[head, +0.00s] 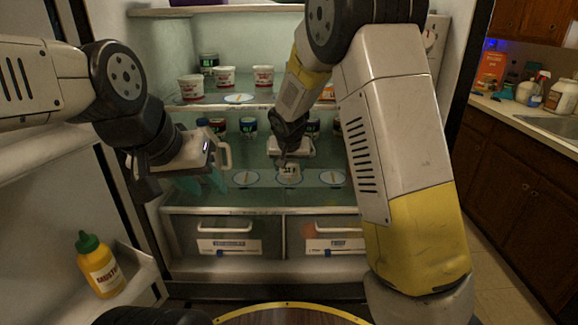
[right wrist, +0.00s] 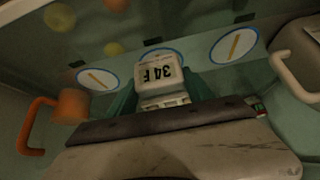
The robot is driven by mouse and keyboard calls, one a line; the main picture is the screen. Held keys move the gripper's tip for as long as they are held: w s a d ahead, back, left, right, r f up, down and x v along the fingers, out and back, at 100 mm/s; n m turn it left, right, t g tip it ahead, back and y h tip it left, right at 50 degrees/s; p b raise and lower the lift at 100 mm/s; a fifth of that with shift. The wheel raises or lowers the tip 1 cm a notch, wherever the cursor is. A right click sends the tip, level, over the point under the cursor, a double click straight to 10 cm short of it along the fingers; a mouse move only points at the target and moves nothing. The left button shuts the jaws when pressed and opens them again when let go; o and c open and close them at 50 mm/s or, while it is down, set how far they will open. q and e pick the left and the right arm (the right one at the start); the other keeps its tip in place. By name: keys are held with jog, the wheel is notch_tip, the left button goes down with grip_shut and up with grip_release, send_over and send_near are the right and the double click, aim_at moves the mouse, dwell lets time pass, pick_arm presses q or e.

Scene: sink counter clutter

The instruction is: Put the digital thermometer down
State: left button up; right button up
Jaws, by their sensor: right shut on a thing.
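The digital thermometer (head: 289,171) is a small white block with a dark "34 F" reading. It also shows in the right wrist view (right wrist: 160,76). My right gripper (right wrist: 160,92) is shut on it, with a teal finger on each side. The thermometer is at the middle round blue-rimmed mark (right wrist: 150,54) on the glass shelf (head: 300,195), covering part of it. I cannot tell whether it touches the shelf. My left gripper (head: 203,182) is at the left of the same shelf, its teal fingers apart, with nothing seen between them.
Round marks lie left (head: 245,178) and right (head: 331,178) of the thermometer. A white handle (head: 225,156) is beside my left gripper. An orange mug (right wrist: 66,106) shows in the wrist view. Several tubs (head: 224,77) stand on the upper shelf. A mustard bottle (head: 100,265) stands in the door.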

jog(key=w, duration=0.3)
jog(key=shift+w+f, duration=0.15)
jog(key=shift+w, duration=0.05)
jog(key=shift+f, duration=1.75)
jog(key=shift+f, duration=0.15)
jog(key=o, duration=1.4)
jog(key=shift+c, duration=0.2)
